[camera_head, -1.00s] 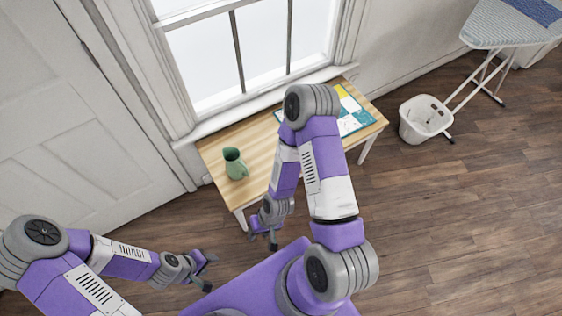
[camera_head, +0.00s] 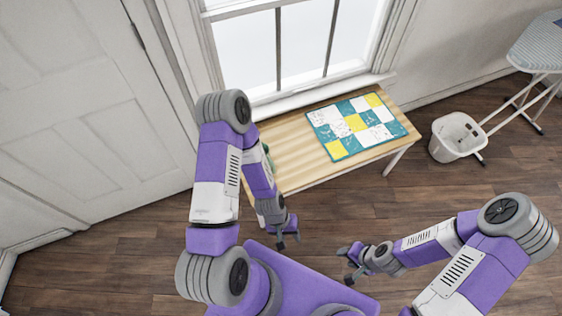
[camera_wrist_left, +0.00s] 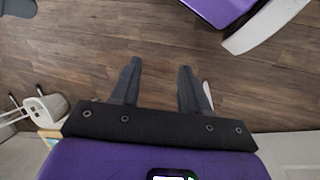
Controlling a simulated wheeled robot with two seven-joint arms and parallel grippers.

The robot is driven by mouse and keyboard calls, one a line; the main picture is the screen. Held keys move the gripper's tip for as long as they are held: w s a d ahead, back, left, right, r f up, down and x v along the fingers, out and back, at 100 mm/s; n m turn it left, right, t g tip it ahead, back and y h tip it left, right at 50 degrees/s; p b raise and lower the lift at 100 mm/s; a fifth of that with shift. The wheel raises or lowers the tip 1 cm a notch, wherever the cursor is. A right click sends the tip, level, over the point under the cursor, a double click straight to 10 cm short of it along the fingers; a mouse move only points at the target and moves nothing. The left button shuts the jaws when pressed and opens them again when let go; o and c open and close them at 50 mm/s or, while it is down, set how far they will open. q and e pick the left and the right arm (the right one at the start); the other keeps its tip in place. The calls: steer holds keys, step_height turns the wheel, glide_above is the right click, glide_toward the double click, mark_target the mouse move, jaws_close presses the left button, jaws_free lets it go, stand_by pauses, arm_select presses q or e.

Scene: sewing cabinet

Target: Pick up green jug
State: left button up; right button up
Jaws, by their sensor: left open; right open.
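The green jug (camera_head: 268,157) stands on the wooden table near its left end in the head view. Only a sliver of it shows, because my left arm covers the rest. My left gripper (camera_head: 287,238) is open and empty, pointing down in front of the table's near edge, apart from the jug. The left wrist view shows its two fingers (camera_wrist_left: 160,68) spread over bare floor, with no jug in sight. My right gripper (camera_head: 347,264) is open and empty, low over the floor to the right of the left gripper.
The table (camera_head: 292,150) stands under the window. A teal, yellow and white patchwork (camera_head: 352,128) lies on its right part. A white basket (camera_head: 457,137) and an ironing board (camera_head: 540,45) stand at right.

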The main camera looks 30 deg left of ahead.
mark_target(266, 148)
arm_select(q)
step_height(266, 148, down, 4)
steer(key=s+d+n+g+h+b, duration=0.2)
steer(key=n+h, duration=0.3)
steer(key=n, duration=0.3)
steer(key=w+a+n+t+h+b, duration=0.15)
steer(key=w+n+t+h, duration=0.35)
steer(key=w+n+t, duration=0.6)
steer(key=w+a+f+n+t+y+b, duration=0.1)
steer(key=w+a+f+n+t+y, duration=0.1)
steer(key=w+a+n+t+y, duration=0.6)
steer(key=w+a+f+n+t+y+b, duration=0.1)
steer(key=w+a+n+t+y, duration=0.15)
steer(key=a, duration=0.95)
steer(key=b+x, duration=0.2)
steer(key=x, duration=0.4)
steer(key=shift+w+g+y, duration=0.4)
steer(key=shift+g+y, duration=0.05)
steer(key=shift+f+n, duration=0.1)
steer(key=shift+n, duration=0.15)
